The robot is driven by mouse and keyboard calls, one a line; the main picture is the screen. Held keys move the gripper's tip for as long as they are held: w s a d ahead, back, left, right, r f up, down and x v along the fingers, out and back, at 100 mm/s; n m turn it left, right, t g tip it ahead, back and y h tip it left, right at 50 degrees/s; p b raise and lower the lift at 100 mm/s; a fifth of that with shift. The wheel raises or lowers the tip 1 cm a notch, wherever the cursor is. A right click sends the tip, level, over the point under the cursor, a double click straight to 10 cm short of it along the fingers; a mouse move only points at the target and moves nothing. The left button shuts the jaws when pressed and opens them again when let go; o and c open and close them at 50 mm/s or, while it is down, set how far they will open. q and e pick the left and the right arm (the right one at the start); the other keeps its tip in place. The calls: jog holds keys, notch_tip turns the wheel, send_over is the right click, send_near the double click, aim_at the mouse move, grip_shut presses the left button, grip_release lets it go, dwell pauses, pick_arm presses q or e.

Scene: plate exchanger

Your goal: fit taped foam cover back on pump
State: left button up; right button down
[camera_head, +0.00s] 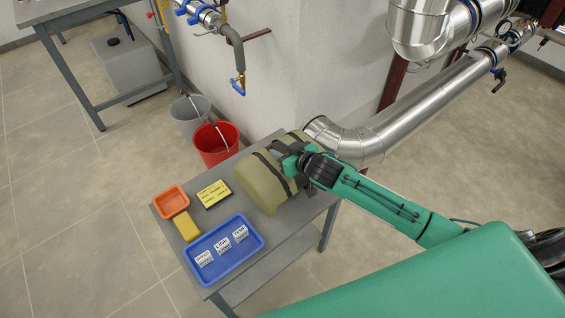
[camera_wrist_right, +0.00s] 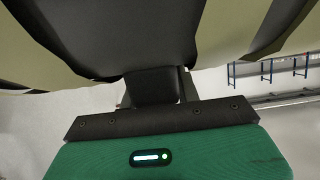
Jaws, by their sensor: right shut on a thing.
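The foam cover (camera_head: 263,183) is a khaki, rounded piece with dark tape bands. It sits at the far right part of the grey table in the head view, and I cannot tell whether it rests on the table or is held just above it. My right gripper (camera_head: 296,164) is shut on the cover at its right side, near a dark band. In the right wrist view the cover (camera_wrist_right: 240,22) fills the top, with dark bands across it, and the fingertips are hidden against it. No pump can be made out. My left gripper is not in view.
The grey table (camera_head: 217,172) also bears a blue tray (camera_head: 248,262) with several labelled pieces, an orange tray (camera_head: 171,202), a yellow block (camera_head: 186,227) and a yellow-black sign (camera_head: 213,193). A red bucket (camera_head: 213,150) stands behind it. A silver pipe (camera_head: 400,122) runs close behind the cover.

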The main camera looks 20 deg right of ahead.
notch_tip(320, 180, down, 5)
jog(key=shift+f, duration=0.3)
jog(key=c, duration=1)
grip_release()
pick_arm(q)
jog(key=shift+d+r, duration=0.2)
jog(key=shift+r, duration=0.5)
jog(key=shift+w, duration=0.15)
pick_arm(e)
jog(key=shift+r, duration=0.2)
jog(key=shift+s+d+r, duration=0.1)
jog(key=shift+s+d, duration=0.05)
jog(key=shift+s, duration=0.25)
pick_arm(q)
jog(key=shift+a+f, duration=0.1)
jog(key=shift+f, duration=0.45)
pick_arm(e)
jog(key=v, duration=1.1)
jog(key=shift+s, duration=0.1)
